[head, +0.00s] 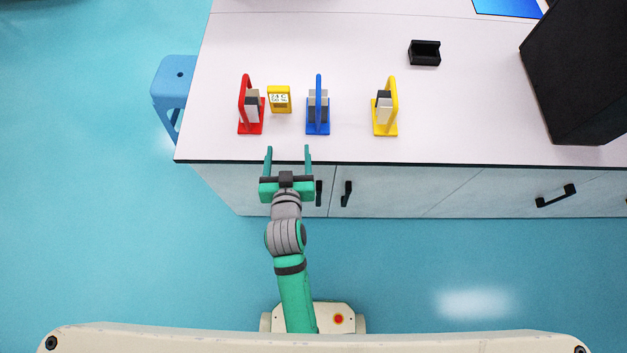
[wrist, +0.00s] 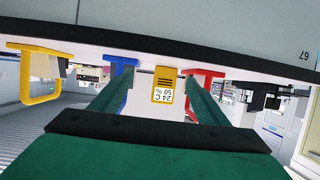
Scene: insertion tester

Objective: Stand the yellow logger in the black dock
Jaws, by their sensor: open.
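The yellow logger (head: 279,99) stands on the white table between a red frame and a blue frame, its display showing "24 C 50 %". It also shows upside down in the wrist view (wrist: 164,86), between my two fingers. The black dock (head: 424,53) is a small open box farther back and to the right on the table, with nothing seen in it. My gripper (head: 288,156) is open and empty at the table's front edge, in front of the logger and apart from it. Its green fingers also show in the wrist view (wrist: 155,98).
A red frame (head: 244,98) stands left of the logger, a blue frame (head: 318,103) close on its right, and a yellow frame (head: 391,105) farther right. A large black box (head: 578,75) stands at the right.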

